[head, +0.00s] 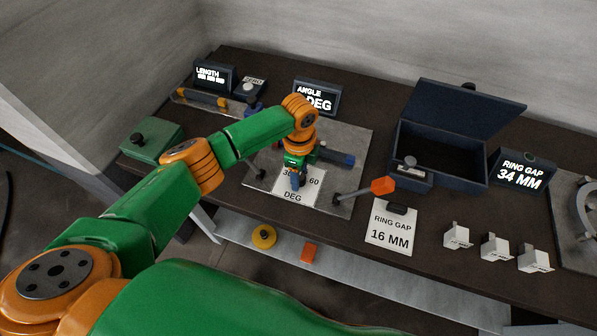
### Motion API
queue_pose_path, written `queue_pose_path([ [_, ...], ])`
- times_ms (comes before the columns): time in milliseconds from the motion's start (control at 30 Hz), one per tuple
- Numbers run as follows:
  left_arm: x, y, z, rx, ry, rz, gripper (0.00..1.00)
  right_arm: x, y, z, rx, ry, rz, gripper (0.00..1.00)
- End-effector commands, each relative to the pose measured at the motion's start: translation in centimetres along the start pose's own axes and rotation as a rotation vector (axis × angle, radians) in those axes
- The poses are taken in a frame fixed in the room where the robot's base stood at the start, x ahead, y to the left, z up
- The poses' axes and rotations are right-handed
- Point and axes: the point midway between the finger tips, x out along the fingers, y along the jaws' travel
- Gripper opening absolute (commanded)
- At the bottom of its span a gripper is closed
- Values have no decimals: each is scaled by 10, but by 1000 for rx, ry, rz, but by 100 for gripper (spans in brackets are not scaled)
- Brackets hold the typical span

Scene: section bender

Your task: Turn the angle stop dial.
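The angle stop dial's white plate (291,198), marked 30, 60 and DEG, lies on the grey metal base plate (345,140) in the middle of the bench. My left gripper (295,182) points down over this plate, and its dark fingers are at the middle of the dial. The fingers and wrist hide the knob and part of the scale, so I cannot tell whether they touch or grip it. The angle display (318,98) behind reads ANGLE and DEG, but my arm hides its number. My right gripper is not in view.
A lever with an orange knob (383,186) sticks out right of the dial. A blue-handled bar (337,158) lies close behind my gripper. Further right are a 16 MM ring gap card (390,229), an open dark box (447,150) and several white blocks (495,247).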

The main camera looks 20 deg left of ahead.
Motion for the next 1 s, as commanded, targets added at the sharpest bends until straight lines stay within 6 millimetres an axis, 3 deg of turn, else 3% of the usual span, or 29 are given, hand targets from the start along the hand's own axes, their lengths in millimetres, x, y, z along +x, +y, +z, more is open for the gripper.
queue_pose_path([
  [333,-2,0,1,-1,-2,-1,73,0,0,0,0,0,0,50],
  [700,-66,-1,0,0,-1,-3,73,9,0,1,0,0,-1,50],
  [1000,-71,0,0,0,-3,0,73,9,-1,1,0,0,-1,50],
])
